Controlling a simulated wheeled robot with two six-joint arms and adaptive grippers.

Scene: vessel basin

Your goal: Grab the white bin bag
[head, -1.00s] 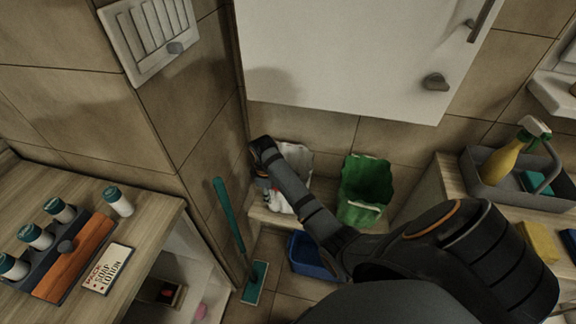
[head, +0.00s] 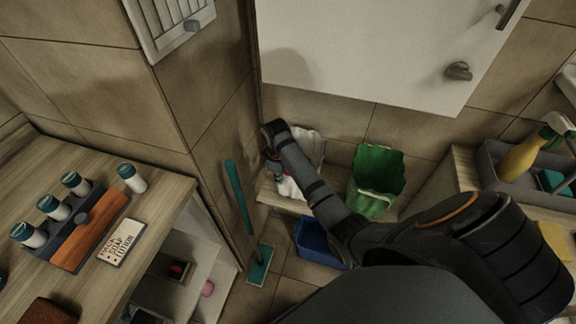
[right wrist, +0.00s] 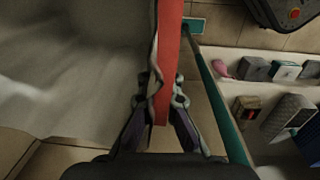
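The white bin bag (head: 312,147) stands upright on a low ledge against the back wall, left of a green bag. In the right wrist view its pale wall (right wrist: 75,65) fills the left side, with a wavy rim and a red strip (right wrist: 170,50) along it. My right gripper (head: 272,155) reaches down at the bag's left edge and hides part of it. In the right wrist view my right gripper's fingers (right wrist: 162,95) are drawn together on both sides of the rim and red strip. My left gripper is out of the picture.
A green bag (head: 377,180) stands to the right, with a blue bin (head: 318,246) on the floor below. A teal mop (head: 240,210) leans left of the bag. A wooden counter (head: 165,195) holds bottles. A white cabinet (head: 360,50) hangs above.

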